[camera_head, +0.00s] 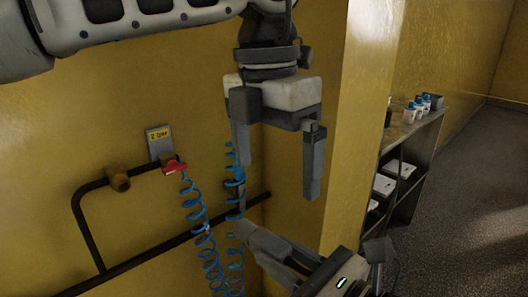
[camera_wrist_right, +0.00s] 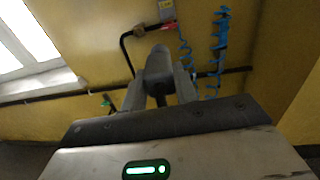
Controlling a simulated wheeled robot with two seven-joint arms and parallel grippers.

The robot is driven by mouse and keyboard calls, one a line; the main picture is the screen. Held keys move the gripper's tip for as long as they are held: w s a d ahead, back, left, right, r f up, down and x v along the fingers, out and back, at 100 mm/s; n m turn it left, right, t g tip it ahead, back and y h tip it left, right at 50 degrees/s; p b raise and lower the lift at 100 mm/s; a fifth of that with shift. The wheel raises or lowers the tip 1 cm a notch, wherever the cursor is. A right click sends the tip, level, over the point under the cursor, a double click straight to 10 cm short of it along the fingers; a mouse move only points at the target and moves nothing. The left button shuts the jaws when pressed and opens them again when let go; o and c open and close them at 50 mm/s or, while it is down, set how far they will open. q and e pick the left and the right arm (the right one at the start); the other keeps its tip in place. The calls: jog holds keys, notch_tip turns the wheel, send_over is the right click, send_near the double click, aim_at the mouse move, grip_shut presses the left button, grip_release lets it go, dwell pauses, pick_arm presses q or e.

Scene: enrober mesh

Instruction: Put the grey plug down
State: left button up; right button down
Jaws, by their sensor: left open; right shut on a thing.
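The grey plug (camera_wrist_right: 158,64) is a rounded grey piece between the fingers of my right gripper (camera_wrist_right: 160,92) in the right wrist view. My right gripper is shut on it and holds it up in front of the yellow wall. In the head view my right gripper comes in at the bottom; which grey part there is the plug I cannot tell. My left gripper (camera_head: 280,175) is open and empty, pointing down above the right gripper. Its fingers are wide apart, and a blue coiled hose (camera_head: 232,205) hangs behind its left finger.
A red valve handle (camera_head: 174,167) and a brass fitting (camera_head: 118,181) sit on a black pipe (camera_head: 83,225) along the yellow wall. Another blue coiled hose (camera_head: 196,212) hangs below the valve. A dark shelf (camera_head: 410,160) with blue-capped bottles stands at right. Floor beside it is clear.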

aim_at(264, 233)
pick_arm(q)
jog(key=shift+y, duration=0.4)
jog(key=f, duration=0.7)
jog(key=a+f, duration=0.1)
jog(key=f, duration=0.3)
jog(key=shift+w+f, duration=0.15)
jog(key=c, duration=1)
pick_arm(e)
jog(key=c, duration=1)
grip_release()
